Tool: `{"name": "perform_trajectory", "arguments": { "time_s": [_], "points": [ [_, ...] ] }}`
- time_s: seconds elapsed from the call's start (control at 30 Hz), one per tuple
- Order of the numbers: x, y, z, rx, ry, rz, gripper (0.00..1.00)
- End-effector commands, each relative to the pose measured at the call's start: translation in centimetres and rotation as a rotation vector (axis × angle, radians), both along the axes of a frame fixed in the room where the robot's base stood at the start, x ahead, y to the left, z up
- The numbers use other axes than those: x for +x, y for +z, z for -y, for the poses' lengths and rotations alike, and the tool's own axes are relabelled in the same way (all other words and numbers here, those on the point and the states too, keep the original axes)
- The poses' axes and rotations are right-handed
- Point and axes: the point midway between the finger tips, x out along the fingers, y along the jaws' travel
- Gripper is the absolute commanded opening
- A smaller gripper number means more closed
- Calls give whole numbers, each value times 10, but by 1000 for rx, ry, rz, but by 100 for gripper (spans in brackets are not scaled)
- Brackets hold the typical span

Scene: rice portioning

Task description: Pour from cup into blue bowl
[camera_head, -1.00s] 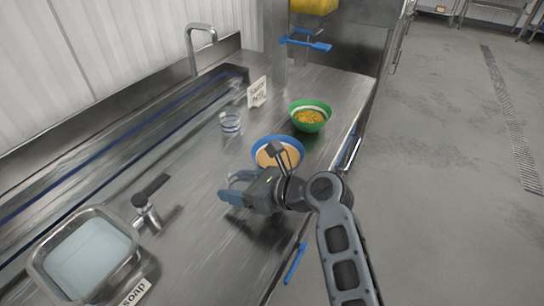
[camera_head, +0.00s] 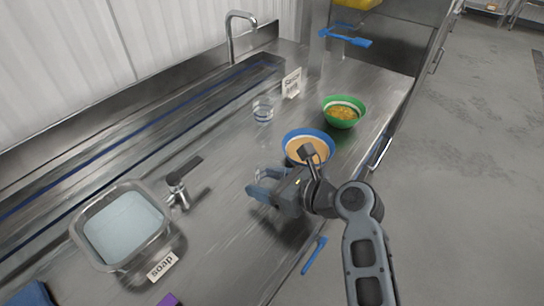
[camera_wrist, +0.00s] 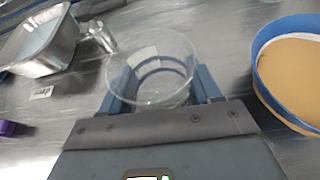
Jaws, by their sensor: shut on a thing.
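The blue bowl (camera_head: 287,146) stands on the steel counter and holds a tan content. In the wrist view the blue bowl (camera_wrist: 262,88) is at the right edge, partly cut off. My gripper (camera_head: 264,182) is beside it, to the left and front, in the head view. The cup looks roughly upright between the fingers and apart from the bowl. I cannot tell whether clear liquid is in it. In the head view the held cup is hard to make out.
A second clear cup (camera_head: 263,112) stands behind, near a small sign (camera_head: 291,83). A green bowl (camera_head: 326,114) with yellow food stands behind the blue bowl. The counter's right edge is close.

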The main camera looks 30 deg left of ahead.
Motion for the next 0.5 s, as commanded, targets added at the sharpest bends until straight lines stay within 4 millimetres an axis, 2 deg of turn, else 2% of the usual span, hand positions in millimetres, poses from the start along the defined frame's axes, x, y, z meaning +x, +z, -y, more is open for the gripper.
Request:
{"name": "perform_trajectory", "arguments": {
  "time_s": [0.5],
  "points": [
    [-41, 11, 22, 1, -1, 1, 26]
  ]
}}
